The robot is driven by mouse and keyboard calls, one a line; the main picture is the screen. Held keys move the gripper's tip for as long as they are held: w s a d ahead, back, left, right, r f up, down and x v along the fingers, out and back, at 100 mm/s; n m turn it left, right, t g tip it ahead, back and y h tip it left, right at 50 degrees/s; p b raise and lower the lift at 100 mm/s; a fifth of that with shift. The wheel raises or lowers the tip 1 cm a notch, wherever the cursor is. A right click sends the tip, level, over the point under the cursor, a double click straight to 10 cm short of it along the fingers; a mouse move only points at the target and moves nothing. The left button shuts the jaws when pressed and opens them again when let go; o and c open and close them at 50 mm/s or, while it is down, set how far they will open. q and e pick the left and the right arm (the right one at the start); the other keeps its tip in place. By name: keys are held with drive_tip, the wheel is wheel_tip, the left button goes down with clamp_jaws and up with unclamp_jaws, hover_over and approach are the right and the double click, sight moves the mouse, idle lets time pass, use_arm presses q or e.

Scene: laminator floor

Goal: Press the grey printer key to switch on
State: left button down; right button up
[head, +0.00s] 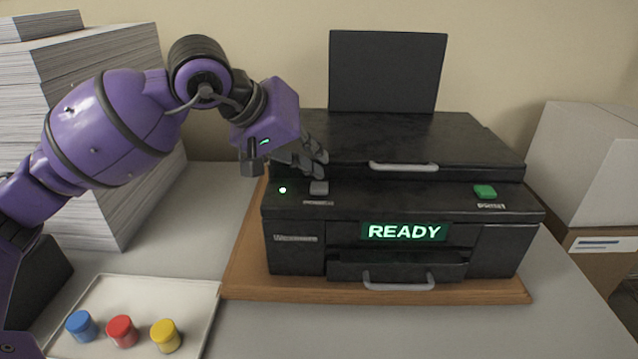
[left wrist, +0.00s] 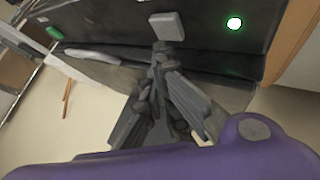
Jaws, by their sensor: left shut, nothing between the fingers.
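The black printer (head: 400,203) stands on a wooden board, and its display (head: 404,232) reads READY in green. The grey key (head: 319,188) is on the printer's top left, beside a lit green lamp (head: 282,190). In the left wrist view the grey key (left wrist: 166,26) lies just beyond my fingertips, with the lit lamp (left wrist: 234,23) to its right. My left gripper (head: 322,168) is shut and empty, close behind the key in the head view. I cannot tell whether the fingertips touch it. My right gripper is not in view.
A green key (head: 485,191) is at the printer's top right. A white tray (head: 205,290) at the front left holds blue, red and yellow jars. Paper stacks (head: 100,130) stand at the left and boxes (head: 590,150) at the right.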

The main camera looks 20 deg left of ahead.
use_arm(q)
drive_tip(key=shift+r, duration=0.15)
wheel_tip(320, 180, up, 5)
drive_tip(key=shift+f+p, duration=0.1)
drive_tip(key=shift+p, duration=0.8)
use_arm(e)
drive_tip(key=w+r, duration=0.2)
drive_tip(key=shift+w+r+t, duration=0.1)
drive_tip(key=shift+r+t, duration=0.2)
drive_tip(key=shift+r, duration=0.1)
